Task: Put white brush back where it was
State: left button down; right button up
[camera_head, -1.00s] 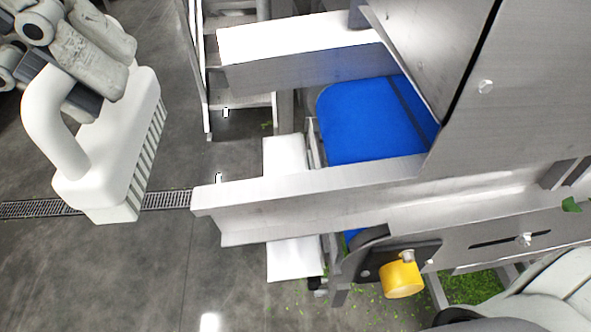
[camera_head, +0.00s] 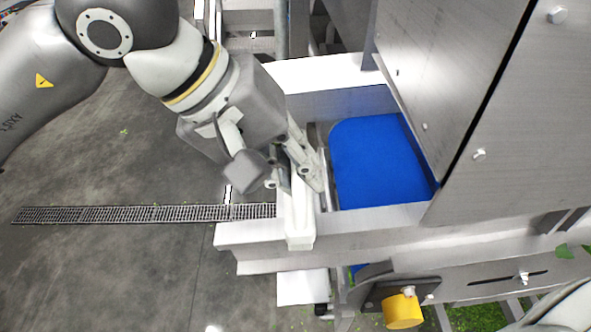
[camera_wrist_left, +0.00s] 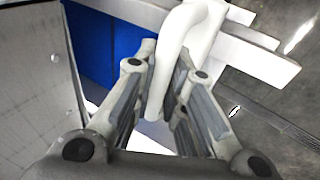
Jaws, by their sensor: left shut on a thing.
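The white brush (camera_head: 300,225) is in my left gripper (camera_head: 297,183), over the near metal rail at the left end of the blue belt (camera_head: 375,160). In the head view it shows narrow, below the fingers, and the gripper hides much of it. In the left wrist view its curved white handle (camera_wrist_left: 180,45) runs down between the two fingers (camera_wrist_left: 165,95), which are shut on it. I cannot tell whether the brush touches the rail or a white plate there. My right gripper does not show.
The near metal rail (camera_head: 390,218) and far rail (camera_head: 325,72) flank the belt. A large steel housing (camera_head: 455,90) stands at right. A yellow knob (camera_head: 402,310) is below the near rail. A white plate (camera_head: 302,287) juts out below. Open floor (camera_head: 120,270) lies left.

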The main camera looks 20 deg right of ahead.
pick_arm(q)
notch_tip(320, 180, down, 2)
jog(key=shift+f, duration=0.2)
jog(key=shift+f+b, duration=0.45)
jog(key=shift+b, duration=0.2)
jog(key=c, duration=1.5)
grip_release()
jog(key=shift+r+p, duration=0.35)
jog(key=shift+p, duration=0.2)
jog(key=b+v, duration=0.2)
jog(key=v, duration=1)
jog(key=shift+r, duration=0.1)
